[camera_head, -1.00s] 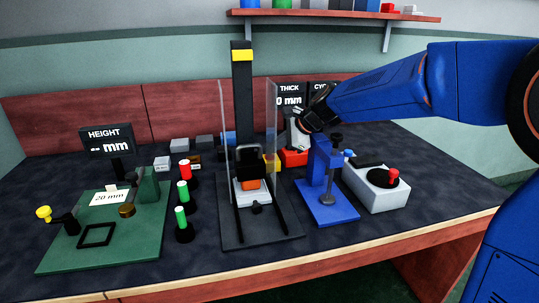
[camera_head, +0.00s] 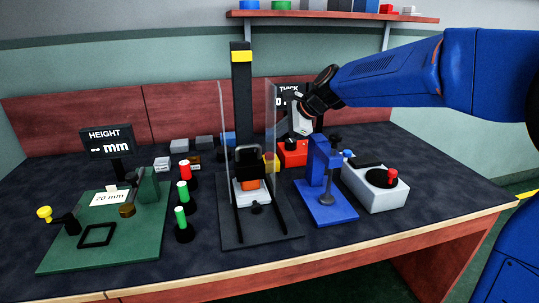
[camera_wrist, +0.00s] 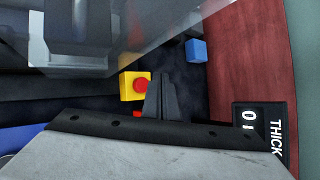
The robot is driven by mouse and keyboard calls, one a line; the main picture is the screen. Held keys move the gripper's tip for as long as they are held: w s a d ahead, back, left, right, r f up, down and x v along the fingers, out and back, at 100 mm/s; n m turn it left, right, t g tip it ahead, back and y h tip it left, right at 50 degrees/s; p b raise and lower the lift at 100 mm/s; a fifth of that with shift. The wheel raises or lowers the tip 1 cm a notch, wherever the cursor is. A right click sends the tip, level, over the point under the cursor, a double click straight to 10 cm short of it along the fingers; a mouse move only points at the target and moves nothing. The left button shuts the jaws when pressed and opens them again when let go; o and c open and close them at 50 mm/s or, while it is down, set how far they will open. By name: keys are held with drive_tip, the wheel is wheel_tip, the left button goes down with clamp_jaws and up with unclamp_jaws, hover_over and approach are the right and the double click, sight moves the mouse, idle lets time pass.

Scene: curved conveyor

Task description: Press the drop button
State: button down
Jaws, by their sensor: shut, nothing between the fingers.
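A yellow box with a round red button (camera_wrist: 135,85), which I take to be the drop button, is left of my fingertips in the wrist view. In the head view the yellow box (camera_head: 270,163) shows partly behind the drop tower's clear side panel (camera_head: 270,140). The tower (camera_head: 242,95) is a black column with a yellow band. An orange block (camera_head: 250,184) sits low in its frame. My gripper (camera_head: 290,134) is right of the panel, behind the blue press stand. In the wrist view its fingers (camera_wrist: 162,80) are shut and empty beside the yellow box; touching cannot be told.
The clear panel (camera_wrist: 150,35) runs close along the top of the wrist view. A red block (camera_head: 293,153) lies below my gripper. The blue stand (camera_head: 325,170) and a grey box with a red knob (camera_head: 374,190) are to the right. A small blue block (camera_wrist: 196,50) lies beyond.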

drive_tip(key=shift+r, duration=1)
drive_tip(key=shift+d, duration=0.1)
